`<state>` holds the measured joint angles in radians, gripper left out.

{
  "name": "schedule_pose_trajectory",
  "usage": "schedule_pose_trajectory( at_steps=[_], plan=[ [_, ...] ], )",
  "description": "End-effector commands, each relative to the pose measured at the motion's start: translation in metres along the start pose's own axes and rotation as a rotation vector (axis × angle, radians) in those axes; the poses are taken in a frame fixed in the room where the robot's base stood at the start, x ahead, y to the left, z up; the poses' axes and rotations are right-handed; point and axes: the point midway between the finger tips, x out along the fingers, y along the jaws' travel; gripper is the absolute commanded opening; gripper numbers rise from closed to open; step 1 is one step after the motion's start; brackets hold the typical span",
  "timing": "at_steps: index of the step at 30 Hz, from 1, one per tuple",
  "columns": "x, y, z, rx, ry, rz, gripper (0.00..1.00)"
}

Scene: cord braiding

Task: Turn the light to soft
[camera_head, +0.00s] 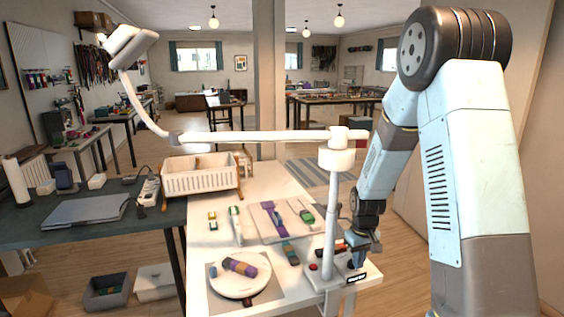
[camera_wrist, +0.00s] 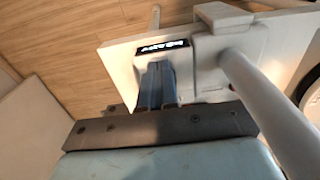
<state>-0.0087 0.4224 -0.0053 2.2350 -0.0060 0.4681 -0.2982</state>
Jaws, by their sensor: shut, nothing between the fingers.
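The light is a white lamp with a head (camera_head: 132,45) at the upper left and a jointed arm (camera_head: 255,137). Its post (camera_head: 331,225) rises from a white base (camera_head: 322,283) at the near right of the table. The base carries a red button (camera_head: 313,267) and a small dark display (camera_head: 357,277) with white lettering too small to read. My gripper (camera_head: 356,264) is shut and empty, pointing down at the base's right side by the display. In the wrist view my gripper (camera_wrist: 157,105) is over the base beside the display (camera_wrist: 163,46). The gripper hides part of the controls.
A white plate (camera_head: 262,283) with a rolled cord stands left of the lamp base. Cords lie on a board (camera_head: 251,231) behind it. A white slatted basket (camera_head: 172,190) stands at the back left. The lamp post stands close to my gripper's left.

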Motion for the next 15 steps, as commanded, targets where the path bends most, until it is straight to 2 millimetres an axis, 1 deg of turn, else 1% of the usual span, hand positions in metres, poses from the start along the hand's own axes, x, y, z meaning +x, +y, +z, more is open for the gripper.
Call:
schedule_pose_trajectory(
  at_steps=[1, 12, 15],
  plan=[
    [0.0108, -0.0152, 0.0041, -0.021, -0.021, -0.017, 0.00],
    [0.0103, -0.0133, 0.0133, -0.019, -0.024, -0.018, 0.00],
    [0.0061, -0.0128, 0.0138, -0.019, -0.024, -0.018, 0.00]
  ],
)
